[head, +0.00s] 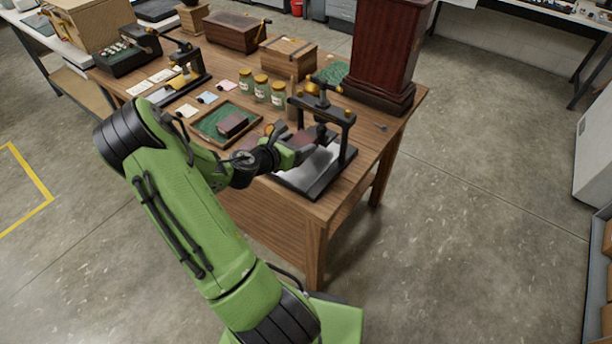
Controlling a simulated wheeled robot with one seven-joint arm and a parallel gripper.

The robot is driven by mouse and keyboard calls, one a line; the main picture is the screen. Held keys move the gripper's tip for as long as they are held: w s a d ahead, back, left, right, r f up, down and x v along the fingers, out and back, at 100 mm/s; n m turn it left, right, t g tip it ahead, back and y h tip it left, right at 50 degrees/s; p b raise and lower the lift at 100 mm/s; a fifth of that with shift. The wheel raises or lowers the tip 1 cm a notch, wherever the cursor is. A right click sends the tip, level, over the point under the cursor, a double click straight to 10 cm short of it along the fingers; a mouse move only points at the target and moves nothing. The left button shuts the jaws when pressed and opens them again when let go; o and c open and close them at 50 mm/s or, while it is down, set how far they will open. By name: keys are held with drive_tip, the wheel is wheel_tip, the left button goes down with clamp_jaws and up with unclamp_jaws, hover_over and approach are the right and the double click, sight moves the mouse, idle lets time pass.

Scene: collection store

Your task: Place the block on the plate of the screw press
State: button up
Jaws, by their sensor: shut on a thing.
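The screw press (349,125) stands at the near right corner of the wooden table. It has a dark frame, brass parts at its top and a pale plate (300,178) low between its posts. My gripper (291,146) reaches in from the left at the press opening. It is shut on a dark reddish block (304,141), small in view and partly hidden by my gripper and the press. The block appears above the plate; whether it touches the plate I cannot tell. My arm hides part of the table to the left.
A green-lined tray (208,124) with a dark reddish brown block (232,124) lies left of the press. Several labelled jars (262,88) stand behind it. A tall dark red case (388,45) stands close behind the press. The floor to the right is clear.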

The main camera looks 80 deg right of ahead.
drive_tip(key=f+b, duration=0.1)
drive_tip(key=f, duration=0.3)
drive_tip(key=f+b, duration=0.1)
drive_tip(key=f, duration=0.2)
drive_tip(key=shift+w+d+f, duration=0.1)
drive_tip(key=shift+w+f, duration=0.1)
drive_tip(key=shift+f, duration=0.2)
drive_tip(key=shift+f, duration=0.15)
drive_tip(key=o, duration=1.1)
drive_tip(key=shift+r, duration=0.3)
drive_tip(key=p+v, duration=0.1)
drive_tip(key=v, duration=1.1)
